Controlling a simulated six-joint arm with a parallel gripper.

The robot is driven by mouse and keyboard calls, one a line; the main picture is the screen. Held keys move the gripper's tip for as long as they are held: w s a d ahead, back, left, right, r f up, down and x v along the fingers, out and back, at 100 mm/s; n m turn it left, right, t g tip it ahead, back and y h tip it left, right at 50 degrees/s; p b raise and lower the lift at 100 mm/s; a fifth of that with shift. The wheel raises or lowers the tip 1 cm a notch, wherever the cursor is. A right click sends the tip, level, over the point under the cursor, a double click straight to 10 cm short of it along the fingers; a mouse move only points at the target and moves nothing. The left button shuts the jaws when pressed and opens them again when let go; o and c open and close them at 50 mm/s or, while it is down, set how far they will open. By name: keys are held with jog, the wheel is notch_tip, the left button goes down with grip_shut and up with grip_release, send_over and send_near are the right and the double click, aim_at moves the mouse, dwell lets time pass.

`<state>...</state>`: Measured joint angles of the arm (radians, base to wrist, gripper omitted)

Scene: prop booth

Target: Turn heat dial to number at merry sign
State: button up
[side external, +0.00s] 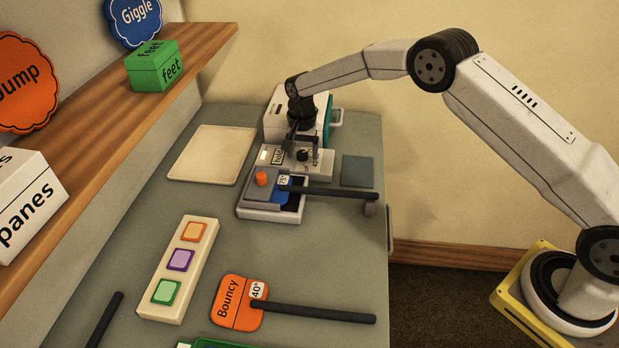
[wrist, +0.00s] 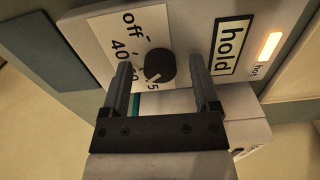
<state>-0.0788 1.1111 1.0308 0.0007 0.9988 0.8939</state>
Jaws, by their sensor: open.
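The heat dial is a black round knob (wrist: 160,67) on a pale panel in the wrist view, ringed by "off", "40" and partly hidden numbers. A pale mark shows near its lower edge; its exact setting is unclear. My gripper (wrist: 162,64) is open, with one finger on either side of the knob; I cannot tell whether they touch it. In the side view my gripper (side external: 295,140) points down at the machine (side external: 320,161). No sign readable as "merry" shows. A blue paddle sign (side external: 279,197) with a "75°" tag (side external: 284,181) lies partly hidden at the machine's front.
An orange "Bouncy" paddle (side external: 228,302) has a "40°" tag (side external: 258,291). A panel with coloured buttons (side external: 157,298) and a cream board (side external: 205,144) lie on the grey table. A "hold" label (wrist: 234,46) and lit orange lamp (wrist: 269,46) sit beside the knob. The wooden shelf (side external: 130,98) overhangs left.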

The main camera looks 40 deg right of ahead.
grip_shut()
jog(key=shift+n, duration=0.6)
dwell(0.4)
jog(key=n, duration=0.3)
jog(key=shift+n, duration=1.9)
grip_release()
